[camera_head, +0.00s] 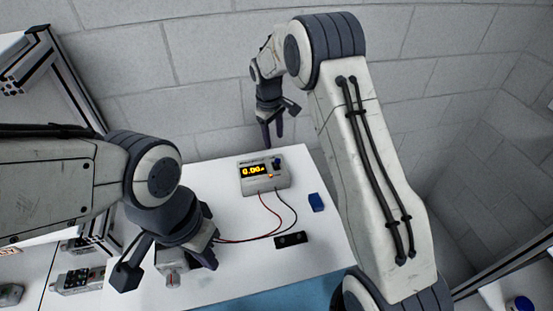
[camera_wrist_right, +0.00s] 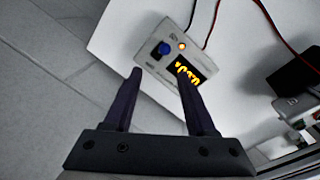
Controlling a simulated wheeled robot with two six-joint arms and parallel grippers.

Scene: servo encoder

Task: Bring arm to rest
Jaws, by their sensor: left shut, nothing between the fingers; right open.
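My right arm (camera_head: 375,170) reaches in from the right, and its gripper (camera_head: 273,135) hangs above the back edge of the white table, just behind the meter box. In the right wrist view the right gripper (camera_wrist_right: 160,85) is open and empty, with the meter box beyond its fingertips. The grey meter box (camera_head: 264,172) has a lit orange display and a blue knob; it also shows in the right wrist view (camera_wrist_right: 150,68). My left gripper (camera_head: 170,265) is shut at the lower left, above the table, close to a small grey-white part (camera_head: 171,279); I cannot tell whether they touch.
Red and black wires (camera_head: 265,236) run from the meter box toward the left gripper. A metal frame (camera_head: 75,75) stands at the left. A brick wall (camera_head: 200,60) is behind the table.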

